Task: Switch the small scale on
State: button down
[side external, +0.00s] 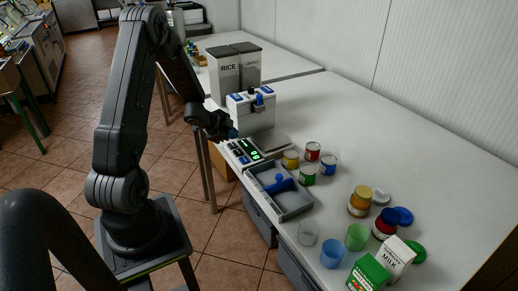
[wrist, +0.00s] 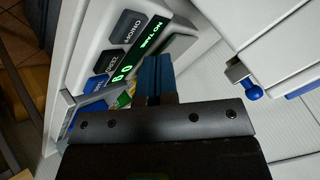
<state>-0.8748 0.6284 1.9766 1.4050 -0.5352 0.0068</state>
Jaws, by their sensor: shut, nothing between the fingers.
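The small scale (side external: 272,144) stands at the table's near edge, with a slanted front panel. Its display (side external: 250,152) is lit green; in the wrist view the lit display (wrist: 153,42) shows green digits and text that seems to read "NO TARE". Beside it are a dark ON/OFF button (wrist: 126,27), a dark ZERO button (wrist: 107,62) and a blue button (wrist: 95,84). My gripper (side external: 233,133) is shut and empty, just above the panel. Its blue fingertips (wrist: 154,72) are close to the display; whether they touch the panel I cannot tell.
A white box with a blue latch (side external: 240,103) stands at the back of the scale; its blue knob (wrist: 253,91) shows in the wrist view. Rice and lentil-type canisters (side external: 224,72) stand behind. A grey tray (side external: 291,206), several cans and cups are in front.

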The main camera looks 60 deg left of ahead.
aim_at(233, 146)
jog(key=shift+r, duration=2.35)
jog(key=w+d+r+n+y, duration=0.1)
jog(key=d+r+n+y, duration=0.4)
jog(key=d+r, duration=0.8)
jog(key=s+d+r+n+g+h, duration=0.1)
jog(key=s+d+r+h, duration=0.2)
jog(key=s+d, duration=0.5)
jog(key=s+d+r+n+g+h, duration=0.1)
jog(key=s+d+r+g+h, duration=0.1)
jog(key=s+d, duration=0.6)
jog(key=d+h, duration=0.1)
jog(key=d, duration=0.3)
jog(key=shift+s+r+n+g, duration=0.25)
jog(key=shift+r+n+g, duration=0.05)
jog(key=shift+r+n, duration=0.1)
